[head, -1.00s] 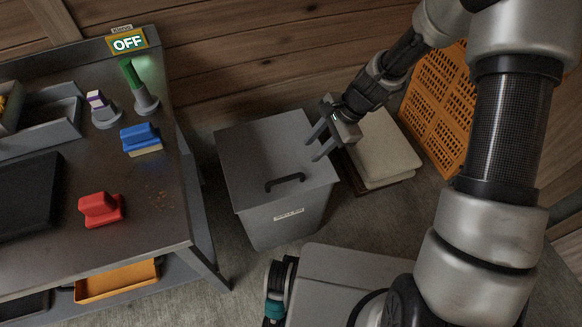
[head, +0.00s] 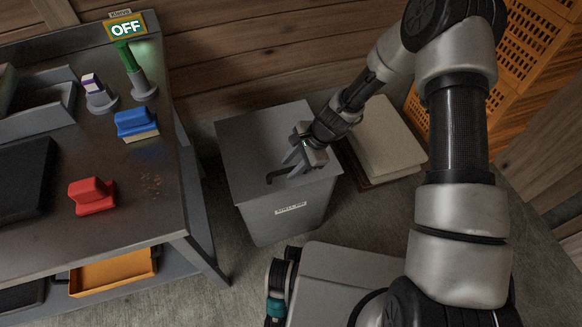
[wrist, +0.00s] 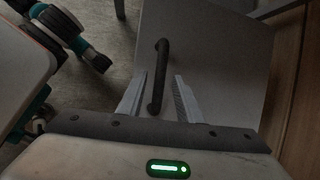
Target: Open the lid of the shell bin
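The shell bin (head: 262,218) is a grey box with a label on its front, standing on the floor right of the workbench. Its flat grey lid (head: 250,135) is shut. A dark bar handle (wrist: 160,75) runs along the lid near its front edge; its left end also shows in the head view (head: 276,177). My gripper (head: 282,174) is over the right front of the lid, at the handle. In the wrist view my gripper (wrist: 158,97) is open, with one finger on each side of the handle and gaps between. Part of the handle is hidden behind my gripper in the head view.
The workbench (head: 125,215) at left carries a red block (head: 92,196), a blue block (head: 135,123) and an OFF sign (head: 126,28). Pale stacked sacks or boards (head: 385,140) lie right of the bin. Orange crates (head: 535,60) stand at the back right.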

